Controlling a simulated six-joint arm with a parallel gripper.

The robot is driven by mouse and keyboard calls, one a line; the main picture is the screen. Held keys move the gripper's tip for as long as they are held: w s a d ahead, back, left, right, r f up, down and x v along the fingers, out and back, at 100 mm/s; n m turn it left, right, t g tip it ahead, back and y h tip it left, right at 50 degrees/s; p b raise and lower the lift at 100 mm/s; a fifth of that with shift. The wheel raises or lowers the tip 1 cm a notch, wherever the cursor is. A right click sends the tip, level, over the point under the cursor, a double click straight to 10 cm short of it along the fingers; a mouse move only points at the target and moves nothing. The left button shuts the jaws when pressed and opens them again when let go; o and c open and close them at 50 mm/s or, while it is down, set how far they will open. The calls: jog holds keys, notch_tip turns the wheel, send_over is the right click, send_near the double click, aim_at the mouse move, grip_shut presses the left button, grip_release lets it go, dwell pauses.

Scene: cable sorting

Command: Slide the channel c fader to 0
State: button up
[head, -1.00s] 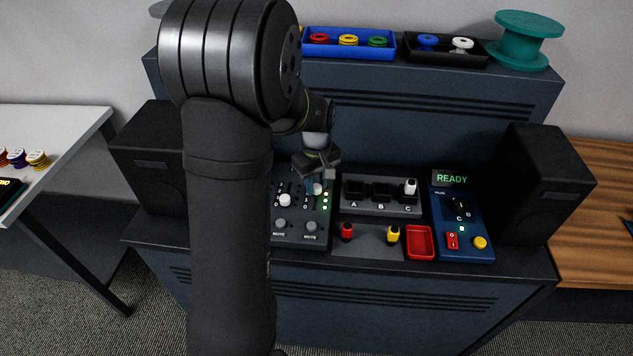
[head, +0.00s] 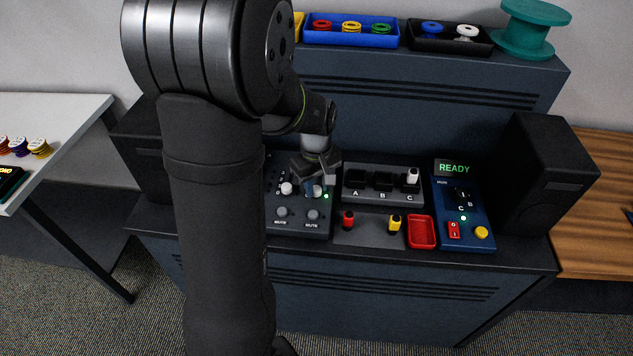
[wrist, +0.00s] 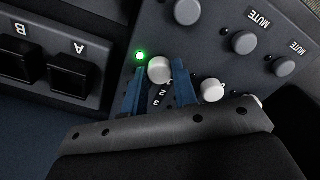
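The dark mixer panel (head: 297,229) has white fader caps and grey MUTE knobs. The rightmost white fader cap (head: 318,191), by the status light, is taken as channel C; its letter is hidden. In the wrist view this cap (wrist: 160,70) sits between the two blue fingertips of my gripper (wrist: 160,82), which look closed against its sides. My gripper (head: 311,186) also shows low over the panel in the head view. Small numerals run beside the slot, partly hidden by the fingers. One green light (wrist: 140,56) is lit beside the cap.
Another white cap (head: 286,188) stands left of the held one. A block with sockets A, B, C (head: 382,200) is close on the right. A blue panel (head: 465,212) and black speaker (head: 545,175) stand farther right.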

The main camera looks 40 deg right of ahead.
aim_at(316, 190)
jog(key=o, duration=0.3)
jog(key=shift+s+a, duration=0.2)
jog(key=shift+s, duration=0.05)
jog(key=shift+o, duration=0.5)
jog(key=shift+w, duration=0.1)
jog(key=shift+d, duration=0.1)
jog(key=shift+r, duration=0.1)
notch_tip(316, 190, up, 17)
notch_tip(316, 190, down, 17)
jog(key=shift+f, duration=0.15)
jog(key=shift+w+d, duration=0.1)
